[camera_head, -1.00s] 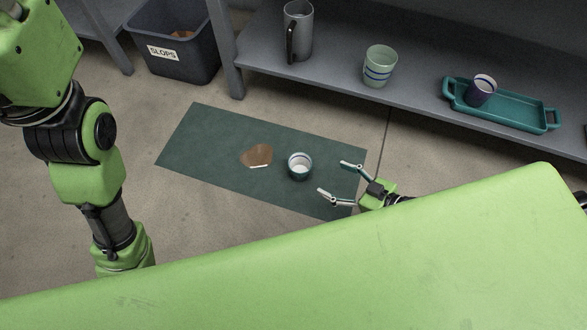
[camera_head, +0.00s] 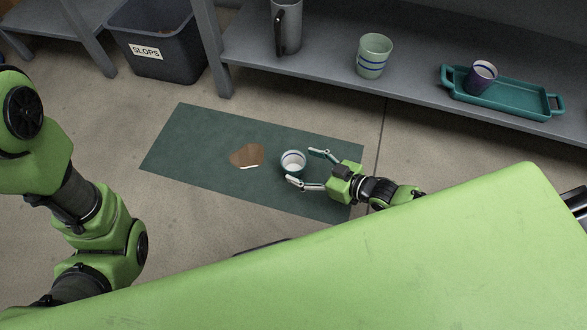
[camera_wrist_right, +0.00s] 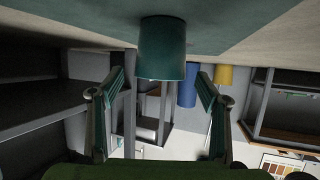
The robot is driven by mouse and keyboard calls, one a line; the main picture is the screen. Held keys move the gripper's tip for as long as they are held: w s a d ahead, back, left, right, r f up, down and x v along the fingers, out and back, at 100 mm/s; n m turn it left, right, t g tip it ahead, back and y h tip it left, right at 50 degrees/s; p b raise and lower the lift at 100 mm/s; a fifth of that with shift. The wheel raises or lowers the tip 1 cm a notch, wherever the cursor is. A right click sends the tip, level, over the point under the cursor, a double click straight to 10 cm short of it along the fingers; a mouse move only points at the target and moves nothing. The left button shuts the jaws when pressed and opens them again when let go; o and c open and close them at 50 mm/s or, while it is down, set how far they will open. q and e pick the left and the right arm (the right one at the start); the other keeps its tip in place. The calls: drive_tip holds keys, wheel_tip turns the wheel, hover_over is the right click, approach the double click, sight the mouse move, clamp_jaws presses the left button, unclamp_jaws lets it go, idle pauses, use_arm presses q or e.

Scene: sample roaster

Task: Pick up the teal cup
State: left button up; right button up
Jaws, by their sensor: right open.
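The teal cup (camera_head: 293,163) stands upright on a dark green mat (camera_head: 190,145) on the floor, its pale inside facing up. My right gripper (camera_head: 303,167) is open and comes in from the right. Its fingertips are at the cup's right side, one toward the far side and one toward the near side. In the right wrist view, which is upside down, the cup (camera_wrist_right: 162,50) is centred ahead between the two spread fingers (camera_wrist_right: 160,76). I cannot tell whether a finger touches it. My left gripper is out of view; only its arm shows.
A brown patch (camera_head: 246,155) with a small white strip lies on the mat left of the cup. Behind, a low grey shelf (camera_head: 420,100) holds a grey mug (camera_head: 288,28), a pale green cup (camera_head: 374,56) and a teal tray (camera_head: 510,100) with a purple cup (camera_head: 482,74). A slops bin (camera_head: 158,45) stands back left.

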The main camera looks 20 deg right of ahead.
sight(285, 159)
drive_tip(key=b+x, duration=0.2)
drive_tip(key=x, duration=0.1)
drive_tip(key=shift+w+a+f+b, duration=0.15)
drive_tip(key=shift+f+b, duration=0.05)
drive_tip(key=shift+b, duration=0.1)
drive_tip(key=shift+w+a, duration=0.3)
drive_tip(key=shift+w, duration=0.1)
drive_tip(key=c, duration=1.3)
